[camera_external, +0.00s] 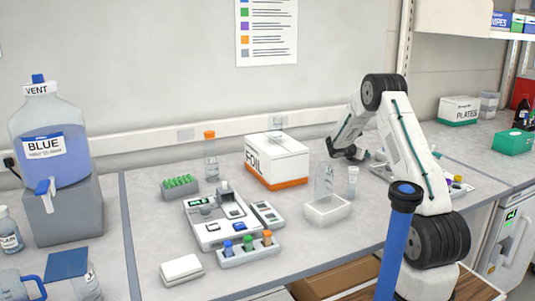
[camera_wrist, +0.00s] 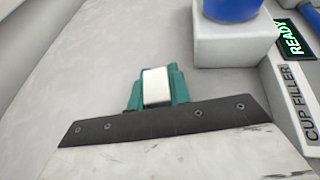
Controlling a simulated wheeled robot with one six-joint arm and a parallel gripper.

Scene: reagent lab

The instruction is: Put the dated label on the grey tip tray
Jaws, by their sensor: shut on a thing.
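My gripper (camera_wrist: 157,88) shows in the wrist view with its green fingers shut on a small white piece (camera_wrist: 156,87). No date can be read on it, so I cannot tell for sure that it is the dated label. In the external view my gripper (camera_external: 349,153) is low over the bench, right of the foil box; what it holds is too small to make out there. A grey rack with several green pieces (camera_external: 180,188) stands at the left of the bench. I cannot tell whether it is the grey tip tray. No other clear tip tray shows.
In the wrist view, a white block (camera_wrist: 235,48) with a blue thing on top and a CUP FILLER panel (camera_wrist: 295,100) reading READY stand at the right. The foil box (camera_external: 277,160) and a white tray with a clear upright plate (camera_external: 327,211) stand near my arm.

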